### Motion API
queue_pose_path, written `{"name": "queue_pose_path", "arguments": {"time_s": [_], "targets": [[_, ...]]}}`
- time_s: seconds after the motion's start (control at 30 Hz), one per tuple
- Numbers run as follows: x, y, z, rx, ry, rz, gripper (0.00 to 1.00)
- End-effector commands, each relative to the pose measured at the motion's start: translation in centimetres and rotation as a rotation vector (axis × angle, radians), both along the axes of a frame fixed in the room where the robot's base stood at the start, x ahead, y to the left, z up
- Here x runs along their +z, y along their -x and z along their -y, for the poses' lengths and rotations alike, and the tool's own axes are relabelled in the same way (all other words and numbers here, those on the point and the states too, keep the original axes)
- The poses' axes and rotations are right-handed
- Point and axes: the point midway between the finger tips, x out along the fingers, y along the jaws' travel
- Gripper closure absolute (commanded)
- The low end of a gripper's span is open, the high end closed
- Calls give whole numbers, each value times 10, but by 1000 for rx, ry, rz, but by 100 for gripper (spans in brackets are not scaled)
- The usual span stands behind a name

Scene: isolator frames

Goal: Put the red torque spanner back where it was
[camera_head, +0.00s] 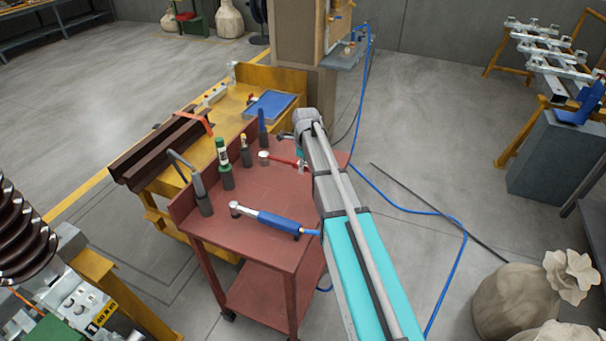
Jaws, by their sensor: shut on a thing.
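The red torque spanner (282,160) has a silvery round head at its left end and a red shaft running right. It is over the far right part of the red cart top (262,189). My gripper (301,166) is at the right end of its shaft, shut on it and largely hidden behind my arm. Whether the spanner touches the cart top or hangs just above it, I cannot tell.
A blue torque tool (275,221) with a hose lies near the cart's front edge. Several upright tools, including a green one (222,152), line the cart's left and back. A yellow bench (262,77) with a blue tray (269,104) stands behind. Bare cart top lies between.

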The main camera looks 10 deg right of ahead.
Motion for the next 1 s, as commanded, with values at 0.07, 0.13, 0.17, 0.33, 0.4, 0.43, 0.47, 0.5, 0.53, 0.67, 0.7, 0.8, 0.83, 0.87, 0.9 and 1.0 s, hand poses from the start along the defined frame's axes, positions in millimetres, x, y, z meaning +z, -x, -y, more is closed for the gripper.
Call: {"name": "queue_pose_path", "arguments": {"time_s": [0.07, 0.13, 0.17, 0.33, 0.4, 0.43, 0.47, 0.5, 0.53, 0.67, 0.7, 0.8, 0.83, 0.87, 0.9, 1.0], "targets": [[0, 0, 0, 0, -1, 1, 100], [-1, -1, 0, -1, -1, 1, 100], [-2, -1, 0, -1, -1, 1, 100], [-12, -9, 2, -1, -1, 1, 100], [-18, -9, 2, -1, -1, 1, 100], [-20, -8, 2, -1, -1, 1, 100], [-23, -8, 2, -1, -1, 1, 100], [-26, -8, 2, -1, -1, 1, 100], [-29, -8, 2, -1, -1, 1, 100], [-37, -8, 3, -2, -1, 1, 100], [-39, -8, 3, -2, -1, 1, 100], [-40, -8, 3, -2, -1, 1, 100], [-41, -8, 3, -2, -1, 1, 100], [-41, -8, 3, -2, -1, 1, 100], [-40, -8, 3, -2, -1, 1, 100], [-40, -8, 3, -2, -1, 1, 100]]}}
